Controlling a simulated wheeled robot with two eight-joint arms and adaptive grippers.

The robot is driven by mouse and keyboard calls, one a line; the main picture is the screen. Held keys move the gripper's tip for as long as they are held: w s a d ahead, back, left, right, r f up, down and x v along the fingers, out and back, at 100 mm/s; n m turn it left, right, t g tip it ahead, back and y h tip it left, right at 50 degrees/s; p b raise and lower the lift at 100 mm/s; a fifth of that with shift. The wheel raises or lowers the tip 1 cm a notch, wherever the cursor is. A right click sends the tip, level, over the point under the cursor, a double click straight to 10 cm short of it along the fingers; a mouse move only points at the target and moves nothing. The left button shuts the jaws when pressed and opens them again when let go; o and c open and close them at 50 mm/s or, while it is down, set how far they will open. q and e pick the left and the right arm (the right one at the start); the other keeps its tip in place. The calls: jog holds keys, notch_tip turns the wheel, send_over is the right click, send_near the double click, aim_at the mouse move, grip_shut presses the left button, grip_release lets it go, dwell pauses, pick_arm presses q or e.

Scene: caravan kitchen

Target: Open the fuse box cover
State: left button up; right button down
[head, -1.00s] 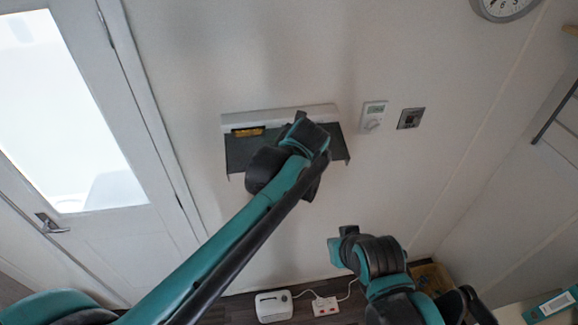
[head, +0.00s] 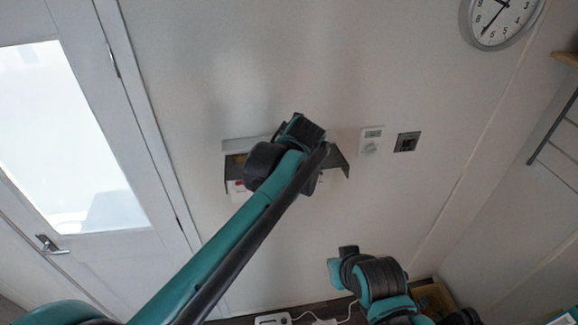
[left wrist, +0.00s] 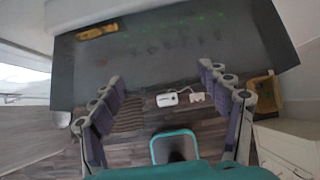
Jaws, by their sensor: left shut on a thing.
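The fuse box (head: 250,145) is mounted on the wall, with a pale top strip and a dark cover (head: 337,162). The cover sticks out from the wall, tilted, and a white part of the box shows beneath its lower left edge. In the left wrist view the cover (left wrist: 165,50) is a wide dark panel with a yellow label (left wrist: 97,31). My left gripper (left wrist: 160,76) is at the cover's near edge and shut on it, its two fingers well apart; the exact contact is unclear. My left wrist hides the box's middle in the head view. My right gripper (head: 340,262) is low, away from the box.
A thermostat (head: 370,140) and a switch plate (head: 407,142) are on the wall right of the box. A glazed door (head: 70,145) is at left, a clock (head: 500,18) at upper right. A white device (left wrist: 180,97) lies on the floor.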

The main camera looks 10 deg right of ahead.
pick_arm(q)
jog(key=o, duration=1.6)
jog(key=shift+w, duration=0.1)
jog(key=shift+c, duration=0.2)
jog(key=shift+o, duration=0.7)
jog(key=shift+w+f, duration=0.1)
jog(key=shift+w, duration=0.1)
pick_arm(e)
jog(key=shift+w, duration=0.3)
pick_arm(q)
jog(key=shift+s, duration=0.1)
pick_arm(e)
jog(key=shift+s, duration=0.1)
pick_arm(q)
jog(key=v, duration=1.2)
